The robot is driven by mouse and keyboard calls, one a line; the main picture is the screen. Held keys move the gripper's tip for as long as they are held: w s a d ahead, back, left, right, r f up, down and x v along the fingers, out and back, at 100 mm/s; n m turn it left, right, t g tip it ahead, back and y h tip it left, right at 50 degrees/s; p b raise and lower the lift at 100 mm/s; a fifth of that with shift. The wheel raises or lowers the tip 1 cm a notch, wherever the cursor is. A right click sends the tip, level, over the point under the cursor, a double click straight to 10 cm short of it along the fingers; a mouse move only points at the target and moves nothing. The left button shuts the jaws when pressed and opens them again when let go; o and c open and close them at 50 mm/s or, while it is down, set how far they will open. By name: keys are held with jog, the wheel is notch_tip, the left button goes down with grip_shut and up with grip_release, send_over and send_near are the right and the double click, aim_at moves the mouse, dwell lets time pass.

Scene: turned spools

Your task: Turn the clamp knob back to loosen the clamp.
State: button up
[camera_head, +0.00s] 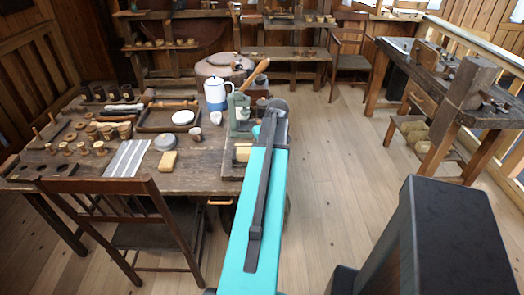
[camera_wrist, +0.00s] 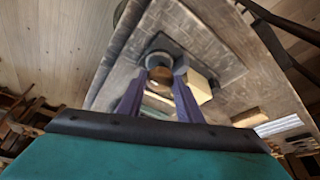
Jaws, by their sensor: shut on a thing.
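In the wrist view, my gripper (camera_wrist: 159,88) has its two purple fingers on either side of a round brown knob (camera_wrist: 160,74), shut on it. The knob sits in front of a dark grey and pale rounded clamp part (camera_wrist: 163,48). A cream block (camera_wrist: 200,86) is just right of the fingers. In the head view, a green clamp or press (camera_head: 240,108) with a slanted wooden handle (camera_head: 256,73) stands at the table's right end. My teal arm reaches to it and hides the knob and my fingertips. How far the knob is turned cannot be told.
The wooden table (camera_head: 200,182) holds a white-and-blue jug (camera_head: 216,94), a small cup (camera_head: 195,134), a tray (camera_head: 160,125), a striped cloth (camera_head: 126,158) and several spools at left. A chair (camera_head: 150,205) stands at its front. The floor (camera_head: 335,130) to the right is clear.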

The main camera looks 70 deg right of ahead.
jog(key=shift+s+d+n+y, duration=0.2)
jog(key=shift+s+n+y, duration=0.1)
jog(key=shift+n, duration=0.7)
jog(key=o, duration=1)
jog(key=shift+w, duration=0.1)
jog(key=shift+r, duration=0.15)
